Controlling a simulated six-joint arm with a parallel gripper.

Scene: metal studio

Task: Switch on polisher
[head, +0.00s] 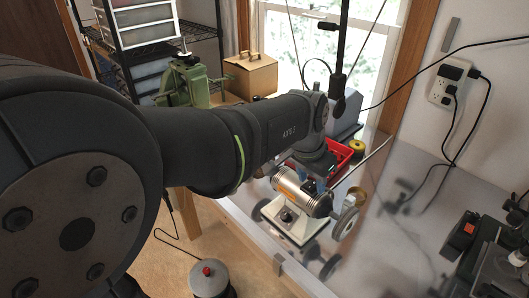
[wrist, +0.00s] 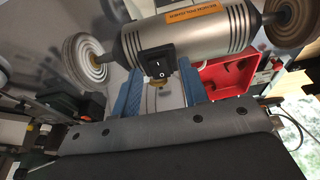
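The polisher (head: 297,190) stands on a white base (head: 295,228) on the bench. In the wrist view its silver body (wrist: 200,32) carries an orange label, with a pale buffing wheel (wrist: 82,60) on the left and a browner one on the right. A black rocker switch (wrist: 158,66) with white marks faces the wrist camera; I cannot tell its setting for sure. My gripper (wrist: 159,80) has blue fingers spread apart, one on each side below the switch, with nothing between them. In the head view my gripper (head: 315,186) is close over the polisher.
A red tray (head: 342,154) lies behind the polisher, and it shows at right in the wrist view (wrist: 242,74). Cords hang from a wall outlet (head: 447,83).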

